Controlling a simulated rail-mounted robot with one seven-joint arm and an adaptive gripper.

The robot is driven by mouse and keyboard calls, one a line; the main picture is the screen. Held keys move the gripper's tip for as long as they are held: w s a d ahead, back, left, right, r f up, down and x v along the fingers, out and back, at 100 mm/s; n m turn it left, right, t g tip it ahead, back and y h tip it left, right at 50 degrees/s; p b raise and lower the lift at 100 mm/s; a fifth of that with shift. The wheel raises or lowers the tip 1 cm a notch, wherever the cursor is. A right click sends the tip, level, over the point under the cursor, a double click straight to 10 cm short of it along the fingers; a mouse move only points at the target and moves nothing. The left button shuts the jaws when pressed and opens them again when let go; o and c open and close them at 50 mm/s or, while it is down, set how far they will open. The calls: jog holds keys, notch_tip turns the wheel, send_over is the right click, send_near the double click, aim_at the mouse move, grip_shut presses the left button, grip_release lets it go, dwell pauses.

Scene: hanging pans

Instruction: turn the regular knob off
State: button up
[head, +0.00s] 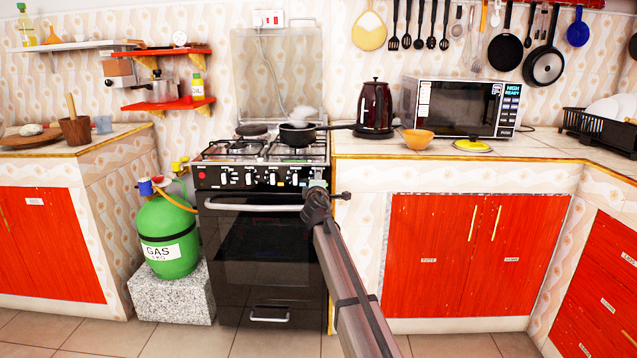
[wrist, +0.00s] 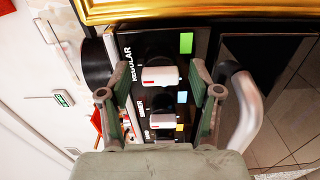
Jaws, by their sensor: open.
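In the wrist view the regular knob (wrist: 161,77) is a white bar with a red mark on a dark panel, with the word REGULAR printed beside it. My gripper (wrist: 160,71) is open, with one finger on each side of this knob and a visible gap on both sides. In the head view my gripper (head: 318,187) is at the right end of the black stove's (head: 262,250) control panel. It hides the knob there.
A second white knob (wrist: 162,119) sits close below the regular one in the wrist view. The oven's handle (head: 252,207) runs under the panel. A dark pan (head: 298,134) with whitish steam stands on the hob. The counter (head: 370,146) adjoins on the right.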

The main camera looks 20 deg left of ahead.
jog(key=v, duration=1.2)
